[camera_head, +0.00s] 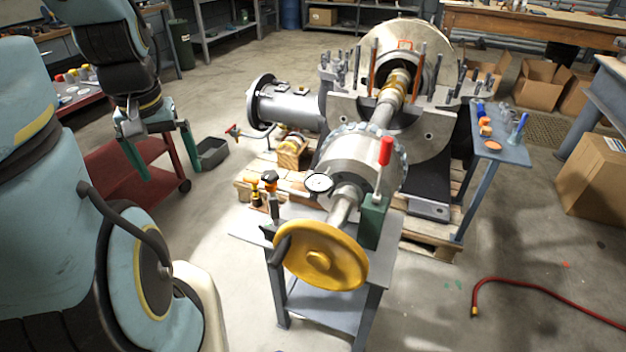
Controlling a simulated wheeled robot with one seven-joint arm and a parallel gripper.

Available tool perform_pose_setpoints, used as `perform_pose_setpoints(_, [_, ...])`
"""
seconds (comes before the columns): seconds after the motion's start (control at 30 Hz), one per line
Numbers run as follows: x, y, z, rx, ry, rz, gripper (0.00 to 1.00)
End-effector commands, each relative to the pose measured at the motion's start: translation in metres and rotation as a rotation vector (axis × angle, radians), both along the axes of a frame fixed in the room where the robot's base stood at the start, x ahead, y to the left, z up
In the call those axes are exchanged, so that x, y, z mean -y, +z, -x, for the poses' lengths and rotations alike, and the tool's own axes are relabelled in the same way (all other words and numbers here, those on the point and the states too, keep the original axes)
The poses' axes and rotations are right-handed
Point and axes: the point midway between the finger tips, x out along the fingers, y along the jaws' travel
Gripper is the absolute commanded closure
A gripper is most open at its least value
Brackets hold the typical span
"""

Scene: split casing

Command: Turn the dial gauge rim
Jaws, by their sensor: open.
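The dial gauge (319,183) is a small round white face with a dark rim. It sits in front of the large steel coupling (340,160), just left of the shaft and above the yellow handwheel (322,255). My gripper (158,160) hangs at the upper left, pointing down, with its two green-lined fingers spread apart. It is empty and well to the left of the gauge, not touching anything. The gauge's markings are too small to read.
A green block with a red handle (373,218) stands right of the shaft. Small yellow and orange-topped tools (268,188) stand left of the gauge. A red cart (120,185) is below my gripper. A red hose (540,290) lies on the floor at right.

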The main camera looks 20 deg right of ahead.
Motion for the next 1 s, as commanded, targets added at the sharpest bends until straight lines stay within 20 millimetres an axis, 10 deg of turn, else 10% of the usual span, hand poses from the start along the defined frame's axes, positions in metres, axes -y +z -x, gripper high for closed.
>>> perform_pose_setpoints(0.47, [0.013, 0.000, -0.008, -0.013, -0.020, 0.007, 0.00])
perform_pose_setpoints(1.0, [0.205, -0.022, -0.057, -0.132, -0.241, -0.004, 0.00])
